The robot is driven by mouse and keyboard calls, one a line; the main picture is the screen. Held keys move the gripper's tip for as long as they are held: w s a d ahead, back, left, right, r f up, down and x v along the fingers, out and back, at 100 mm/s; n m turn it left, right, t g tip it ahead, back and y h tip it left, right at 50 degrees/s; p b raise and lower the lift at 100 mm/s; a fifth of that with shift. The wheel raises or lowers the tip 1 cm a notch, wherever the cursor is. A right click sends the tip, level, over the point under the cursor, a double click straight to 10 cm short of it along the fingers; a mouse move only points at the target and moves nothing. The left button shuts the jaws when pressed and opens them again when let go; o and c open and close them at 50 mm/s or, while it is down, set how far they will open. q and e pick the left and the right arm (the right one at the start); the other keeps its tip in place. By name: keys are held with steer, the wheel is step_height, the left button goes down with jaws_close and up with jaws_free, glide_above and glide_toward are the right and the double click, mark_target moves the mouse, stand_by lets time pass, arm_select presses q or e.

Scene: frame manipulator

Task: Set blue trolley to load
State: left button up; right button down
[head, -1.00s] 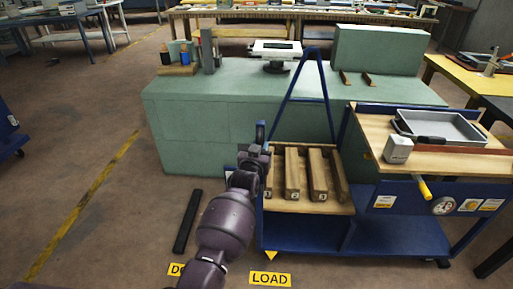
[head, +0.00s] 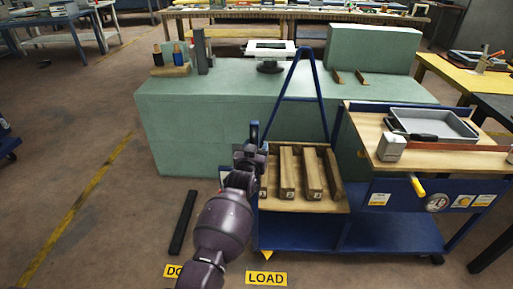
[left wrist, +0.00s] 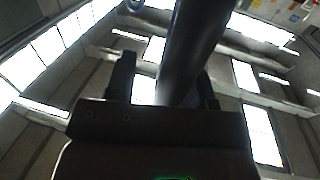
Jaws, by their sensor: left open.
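The blue trolley (head: 345,236) stands in front of the green bench in the head view. It has a blue A-shaped frame (head: 284,98), a low wooden deck and a higher wooden top at right. The yellow LOAD label (head: 266,278) lies on the floor before its left end. My left gripper (head: 254,147) is open at the trolley's left end, by a short upright blue post (head: 254,131). In the left wrist view a dark round bar (left wrist: 190,50) runs between the open fingers; I cannot tell if they touch it. My right gripper is not in view.
Several wooden blocks (head: 312,174) lie on the low deck. A grey tray (head: 432,124), a white box (head: 391,147) and a yellow handle (head: 416,186) are at the trolley's right. A black bar (head: 183,222) lies on the floor at left.

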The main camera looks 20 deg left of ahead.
arm_select(q)
steer(key=shift+s, duration=0.3)
steer(key=s+p, duration=0.2)
steer(key=s, duration=0.8)
steer(key=shift+d, duration=0.2)
steer(key=shift+s, duration=0.1)
